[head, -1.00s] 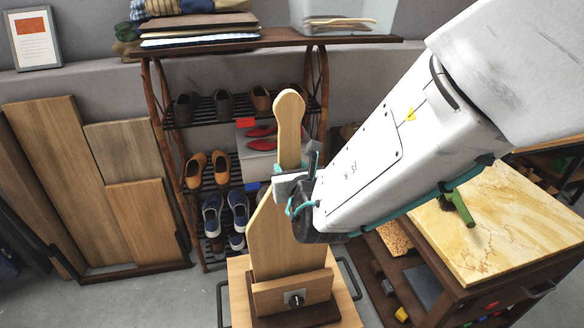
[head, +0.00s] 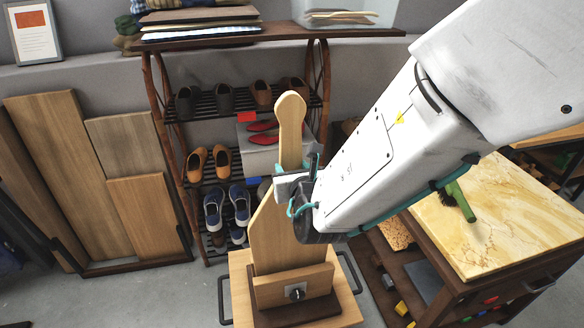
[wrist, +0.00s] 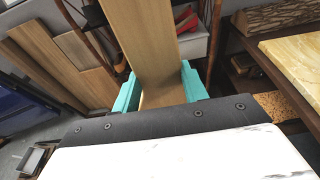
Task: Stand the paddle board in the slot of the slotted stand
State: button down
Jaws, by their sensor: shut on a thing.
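The paddle board (head: 280,228) is a pale wooden board with a narrow handle and rounded top end. It stands nearly upright, with its wide lower end down behind the front wall of the slotted stand (head: 292,288). That stand is wooden with a dark base and a knob on its front. How deep the board's bottom edge sits is hidden by the front wall. My gripper (head: 294,185) is shut on the board's handle, just above the wide part. In the wrist view, teal fingers (wrist: 160,92) lie on both sides of the board (wrist: 145,40).
The stand rests on a light wooden top (head: 240,262) with dark side rails. A shoe rack (head: 165,130) stands behind. Wood panels (head: 95,180) lean at left. A cart with a marble-like top (head: 500,225) and a green-handled brush (head: 460,200) is at right.

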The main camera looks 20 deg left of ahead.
jog(key=c, duration=0.7)
grip_release()
jog(key=shift+f, duration=0.1)
jog(key=v, duration=0.8)
jog(key=shift+w, duration=0.1)
